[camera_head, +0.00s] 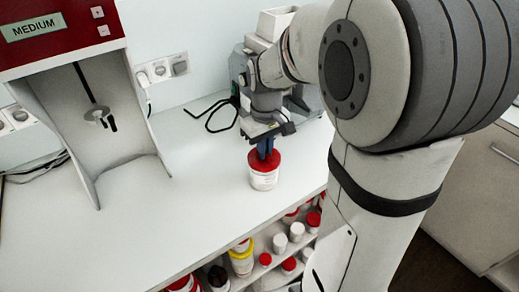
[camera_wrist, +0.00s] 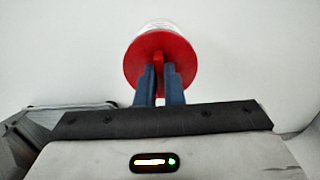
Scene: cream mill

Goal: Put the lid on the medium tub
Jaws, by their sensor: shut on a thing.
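The medium tub (camera_head: 264,182) is white and stands upright on the white counter near its front edge. It also shows in part beyond the lid in the wrist view (camera_wrist: 160,26). The red lid (camera_head: 259,162) is at the tub's mouth and covers its top. My gripper (camera_head: 264,152) is above it with its blue fingers pointing down. In the wrist view the fingers (camera_wrist: 160,70) are shut on the red grip in the middle of the lid (camera_wrist: 136,62). I cannot tell whether the lid is fully seated or just above the rim.
A red-topped machine with a MEDIUM sign (camera_head: 31,29) and open bay stands at left. A shelf below the counter holds several containers, including a yellow-banded one (camera_head: 242,262). A grey-white device (camera_head: 238,65) stands behind my gripper. The counter left of the tub is clear.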

